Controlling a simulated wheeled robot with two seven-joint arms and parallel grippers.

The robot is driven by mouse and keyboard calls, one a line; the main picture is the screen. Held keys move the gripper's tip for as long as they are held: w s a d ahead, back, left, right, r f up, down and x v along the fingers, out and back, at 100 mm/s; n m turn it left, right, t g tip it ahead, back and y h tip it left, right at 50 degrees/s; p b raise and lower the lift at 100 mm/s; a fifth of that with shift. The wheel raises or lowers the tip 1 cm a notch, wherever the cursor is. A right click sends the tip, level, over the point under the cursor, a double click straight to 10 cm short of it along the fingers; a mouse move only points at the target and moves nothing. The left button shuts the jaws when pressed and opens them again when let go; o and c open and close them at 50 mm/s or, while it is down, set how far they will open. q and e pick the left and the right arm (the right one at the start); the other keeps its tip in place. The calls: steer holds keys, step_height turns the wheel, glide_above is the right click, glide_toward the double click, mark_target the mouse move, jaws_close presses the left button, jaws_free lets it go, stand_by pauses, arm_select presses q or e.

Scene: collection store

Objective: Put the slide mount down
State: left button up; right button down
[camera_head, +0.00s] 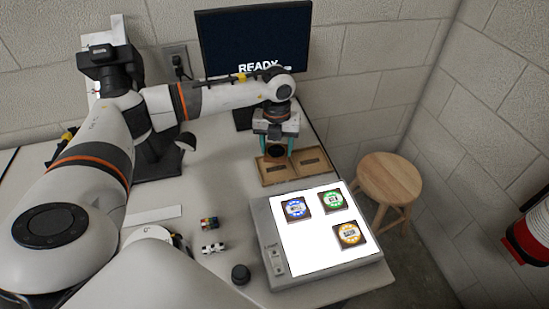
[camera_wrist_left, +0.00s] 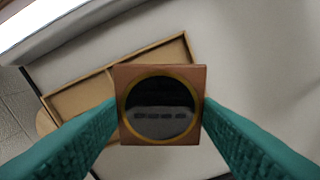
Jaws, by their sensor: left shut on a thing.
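My left gripper (camera_head: 276,141) has teal fingers and is shut on a slide mount. The slide mount (camera_wrist_left: 161,104) is a square brown frame with a yellow ring around a dark round window; it sits between the two fingertips in the left wrist view. In the head view it shows small and dark under the fingers, in front of the left part of a shallow two-compartment wooden tray (camera_head: 317,173). The tray (camera_wrist_left: 72,81) is behind and left of the mount in the wrist view, partly covered by it. Whether the mount touches the tray, I cannot tell. My right gripper is out of view.
A lit light box (camera_head: 311,262) carries blue (camera_head: 296,208), green (camera_head: 331,199) and orange (camera_head: 350,235) slide mounts. A monitor (camera_head: 255,40) stands behind my arm. Small items (camera_head: 212,249) and a black knob (camera_head: 240,274) are on the table. A stool (camera_head: 388,180) stands to the right.

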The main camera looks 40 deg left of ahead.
mark_target(276, 167)
arm_select(q)
steer(key=shift+f, duration=2.8)
steer(key=shift+f, duration=0.1)
steer(key=o, duration=0.8)
step_height(276, 167, up, 12)
steer(key=shift+r+b, duration=0.15)
steer(key=shift+b, duration=0.2)
